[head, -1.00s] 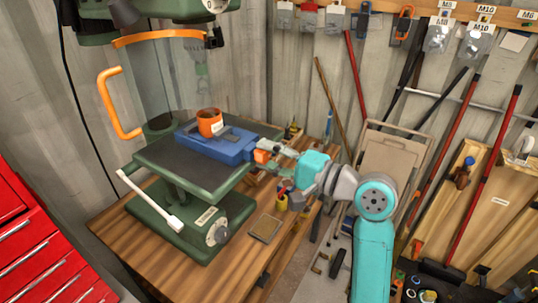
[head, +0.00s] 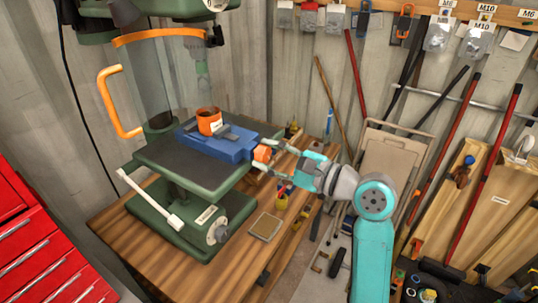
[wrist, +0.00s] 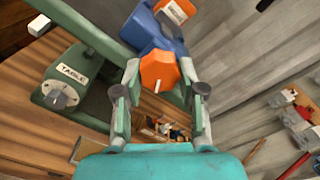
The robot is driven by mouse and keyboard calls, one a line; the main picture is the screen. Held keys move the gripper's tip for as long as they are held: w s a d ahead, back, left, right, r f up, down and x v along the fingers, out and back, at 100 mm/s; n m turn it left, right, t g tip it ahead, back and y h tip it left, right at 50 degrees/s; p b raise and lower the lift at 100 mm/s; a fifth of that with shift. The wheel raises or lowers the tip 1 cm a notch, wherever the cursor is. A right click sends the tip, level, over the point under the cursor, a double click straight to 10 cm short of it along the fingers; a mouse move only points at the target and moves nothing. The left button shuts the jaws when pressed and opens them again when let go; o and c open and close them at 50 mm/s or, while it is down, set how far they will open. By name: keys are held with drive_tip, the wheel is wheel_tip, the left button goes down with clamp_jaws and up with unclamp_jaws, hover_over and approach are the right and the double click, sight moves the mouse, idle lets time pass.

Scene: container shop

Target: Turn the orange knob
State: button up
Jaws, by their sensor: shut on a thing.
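The orange knob (head: 261,154) is on the right end of the blue vise (head: 225,147). In the wrist view the knob (wrist: 157,70) is an angular orange block with a short white mark on its face near its lower edge. My gripper (head: 269,158) is at the knob, coming from the right. In the wrist view my gripper (wrist: 159,75) has one finger on each side of the knob and is shut on it. The fingertips are partly hidden beside the knob in the head view.
A wooden workbench (head: 150,230) lies below, with a small tray (head: 265,227). Red drawers (head: 40,250) stand at left. Long-handled tools lean along the right wall.

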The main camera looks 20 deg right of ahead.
idle(0.4)
drive_tip(key=o, duration=1.1)
drive_tip(key=shift+o, duration=0.2)
drive_tip(key=v, duration=1.2)
